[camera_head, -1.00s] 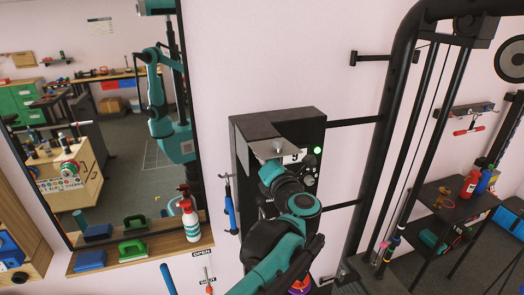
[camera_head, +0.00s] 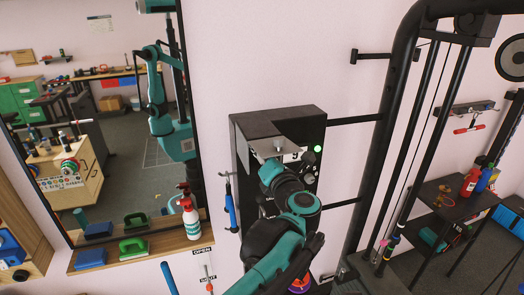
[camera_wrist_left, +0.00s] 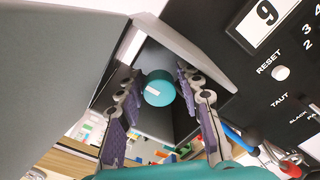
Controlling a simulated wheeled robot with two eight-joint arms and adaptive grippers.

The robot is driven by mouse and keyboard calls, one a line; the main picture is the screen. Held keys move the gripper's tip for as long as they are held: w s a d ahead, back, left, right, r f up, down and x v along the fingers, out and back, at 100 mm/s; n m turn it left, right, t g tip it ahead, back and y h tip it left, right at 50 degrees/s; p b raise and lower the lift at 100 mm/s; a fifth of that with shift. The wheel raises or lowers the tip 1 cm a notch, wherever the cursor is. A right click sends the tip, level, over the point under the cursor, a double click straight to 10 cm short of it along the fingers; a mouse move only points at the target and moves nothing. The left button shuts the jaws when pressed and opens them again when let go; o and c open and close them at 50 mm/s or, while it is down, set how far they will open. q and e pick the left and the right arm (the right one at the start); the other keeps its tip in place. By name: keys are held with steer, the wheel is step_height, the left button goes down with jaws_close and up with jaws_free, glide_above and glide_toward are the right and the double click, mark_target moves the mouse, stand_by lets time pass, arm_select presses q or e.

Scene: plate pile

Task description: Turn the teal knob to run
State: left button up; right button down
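The teal knob (camera_wrist_left: 158,95) is round with a white mark on its face, in the left wrist view. It sits on the dark control box, whose black panel (camera_wrist_left: 262,92) shows a "9" display and labels RESET, TAUT and SLACK. My left gripper (camera_wrist_left: 160,78) is open, its two purple-padded fingers on either side of the knob with a gap on each side. In the head view my left arm covers the knob and the gripper's fingers; the black box (camera_head: 290,127) stands against the wall behind it. My right gripper is not in view.
A green light (camera_head: 317,149) glows on the panel. A black cable frame (camera_head: 385,130) stands right of the box. A blue-handled tool (camera_head: 230,208) hangs left of it.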

arm_select(q)
steer(key=v, duration=1.2)
